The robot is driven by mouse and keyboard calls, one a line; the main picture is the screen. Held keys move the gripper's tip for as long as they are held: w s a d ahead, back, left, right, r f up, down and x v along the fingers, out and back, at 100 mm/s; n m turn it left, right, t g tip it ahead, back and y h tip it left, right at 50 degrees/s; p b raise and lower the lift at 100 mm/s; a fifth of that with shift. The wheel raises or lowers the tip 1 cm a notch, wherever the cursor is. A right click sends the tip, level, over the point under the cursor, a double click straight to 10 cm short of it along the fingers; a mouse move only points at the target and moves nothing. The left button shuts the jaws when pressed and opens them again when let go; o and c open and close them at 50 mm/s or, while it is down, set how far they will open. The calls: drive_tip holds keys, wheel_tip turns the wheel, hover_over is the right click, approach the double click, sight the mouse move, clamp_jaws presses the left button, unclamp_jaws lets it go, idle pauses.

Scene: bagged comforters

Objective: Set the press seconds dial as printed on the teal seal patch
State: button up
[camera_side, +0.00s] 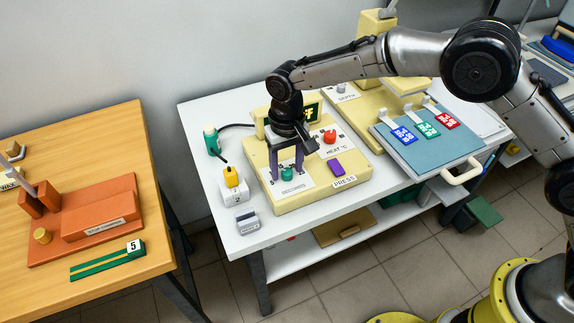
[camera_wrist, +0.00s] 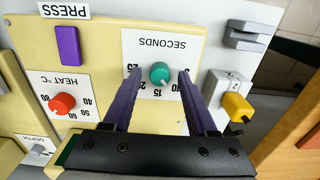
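The teal seconds dial (camera_wrist: 159,73) sits on a white plate marked SECONDS on the yellow press panel; numbers including 15 and 25 surround it. I cannot read its setting for certain. My gripper (camera_wrist: 160,71) points down over it, its two purple fingers apart on either side, with visible gaps to the knob. In the side view, my gripper (camera_side: 286,172) is above the panel and the dial (camera_side: 287,174) shows between the fingers. The teal seal patch (camera_side: 428,129) lies between a blue and a red patch on the blue-grey board; its print is too small to read.
The red heat dial (camera_wrist: 62,103) and purple press button (camera_wrist: 68,45) are near the seconds dial. A yellow knob (camera_wrist: 237,107) on a white block marked with numbers and a grey clip-like piece (camera_side: 247,221) stand beside the panel. A wooden table (camera_side: 90,150) is at left.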

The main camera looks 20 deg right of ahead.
sight(287, 171)
idle(0.3)
wheel_tip(287, 171, up, 14)
idle(0.5)
drive_tip(key=shift+f, duration=0.15)
